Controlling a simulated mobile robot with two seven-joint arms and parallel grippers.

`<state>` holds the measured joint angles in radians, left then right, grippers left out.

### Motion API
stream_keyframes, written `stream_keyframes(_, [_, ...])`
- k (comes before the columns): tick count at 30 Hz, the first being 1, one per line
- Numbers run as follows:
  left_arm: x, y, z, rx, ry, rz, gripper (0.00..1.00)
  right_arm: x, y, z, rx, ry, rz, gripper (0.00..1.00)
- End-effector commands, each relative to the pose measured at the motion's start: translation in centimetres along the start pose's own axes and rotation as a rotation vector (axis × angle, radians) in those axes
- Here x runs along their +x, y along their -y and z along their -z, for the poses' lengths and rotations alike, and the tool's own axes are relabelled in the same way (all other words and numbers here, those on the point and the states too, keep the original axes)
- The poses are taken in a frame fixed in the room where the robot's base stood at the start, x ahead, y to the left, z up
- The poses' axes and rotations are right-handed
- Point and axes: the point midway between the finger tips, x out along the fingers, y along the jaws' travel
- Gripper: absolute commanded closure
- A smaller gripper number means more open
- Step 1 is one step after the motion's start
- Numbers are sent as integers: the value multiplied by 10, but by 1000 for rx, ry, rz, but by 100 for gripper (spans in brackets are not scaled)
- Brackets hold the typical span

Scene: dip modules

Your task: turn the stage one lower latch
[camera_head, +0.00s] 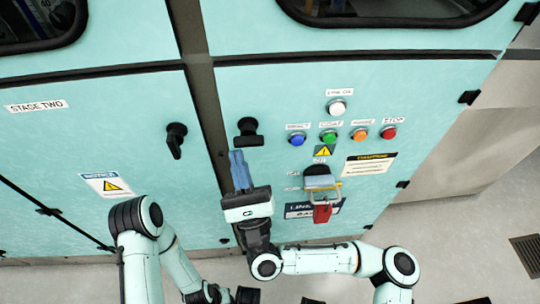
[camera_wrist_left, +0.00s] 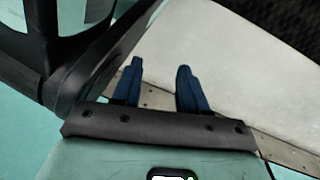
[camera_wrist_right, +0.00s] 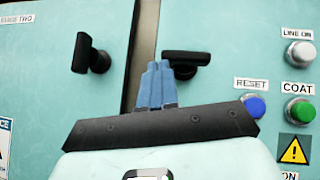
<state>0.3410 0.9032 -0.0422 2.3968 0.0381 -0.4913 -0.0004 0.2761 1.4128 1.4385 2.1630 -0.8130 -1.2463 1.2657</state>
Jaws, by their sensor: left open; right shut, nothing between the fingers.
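A black latch (camera_head: 249,140) sits on the panel right of the dark post, its bar lying crosswise; it also shows in the right wrist view (camera_wrist_right: 193,57). The panel's stage label is not in view. My right gripper (camera_head: 237,153) is shut and empty, its blue fingertips just below the left end of that bar. In the right wrist view the fingertips (camera_wrist_right: 158,66) overlap the latch's left part; I cannot tell whether they touch. My left gripper (camera_wrist_left: 158,80) is open and empty in the left wrist view, pointing toward the floor, away from the latches.
Another black latch (camera_head: 175,140), bar nearly upright, is on the door labelled STAGE TWO (camera_head: 36,106). Right of the crosswise latch are a blue button (camera_head: 297,139) and several others. Lower right, a red padlock (camera_head: 322,213) hangs at a switch.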

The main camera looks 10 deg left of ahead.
Motion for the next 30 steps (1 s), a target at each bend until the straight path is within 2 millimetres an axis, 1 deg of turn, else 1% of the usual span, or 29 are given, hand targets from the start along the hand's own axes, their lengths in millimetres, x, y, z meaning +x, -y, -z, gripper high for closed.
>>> stream_keyframes(9, [0, 0, 0, 0, 1, 0, 57, 0, 0, 0, 0, 0, 0, 100])
stream_keyframes(13, [5, 4, -5, -4, 18, 8, 57, -2, -1, 4, 0, -1, 0, 100])
stream_keyframes(17, [16, 15, -19, -20, 68, 29, 57, -6, -4, 12, 1, -1, -1, 100])
stream_keyframes(21, [26, 33, -41, -45, 147, 64, 57, -12, -8, 23, 0, -1, -1, 100])
stream_keyframes(23, [28, 37, -47, -52, 168, 73, 57, -23, -15, 37, 1, -6, -2, 100])
stream_keyframes(30, [21, 28, -36, -38, 128, 55, 57, -78, -24, 32, 5, -4, -4, 100])
